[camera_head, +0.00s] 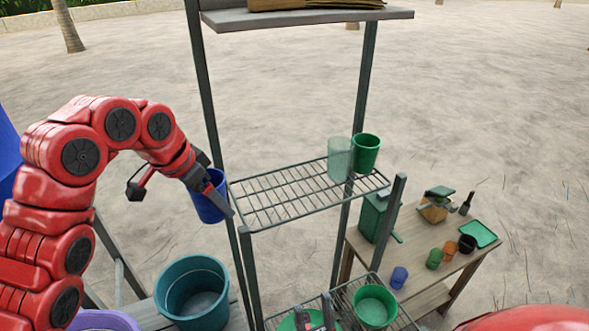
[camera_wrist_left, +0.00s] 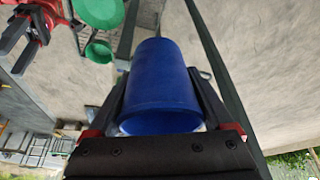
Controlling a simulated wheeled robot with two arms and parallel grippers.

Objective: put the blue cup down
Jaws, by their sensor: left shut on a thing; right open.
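The blue cup (camera_head: 209,205) is held in my left gripper (camera_head: 212,190), left of the wire shelf's front-left corner and above the ground-level things. In the left wrist view the blue cup (camera_wrist_left: 163,80) fills the middle, with one finger on each side. My left gripper is shut on it. My right gripper (camera_head: 314,312) shows at the bottom edge of the head view, open, by a green round thing on the lower rack; that area is partly cut off. A second, smaller blue cup (camera_head: 399,277) stands on the wooden table.
The wire shelf (camera_head: 280,199) is bare on its left; a clear green cup (camera_head: 340,158) and a green cup (camera_head: 366,152) stand at its right end. Metal posts flank it. A teal bucket (camera_head: 193,293) is below the left arm. The wooden table (camera_head: 425,262) holds several cups.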

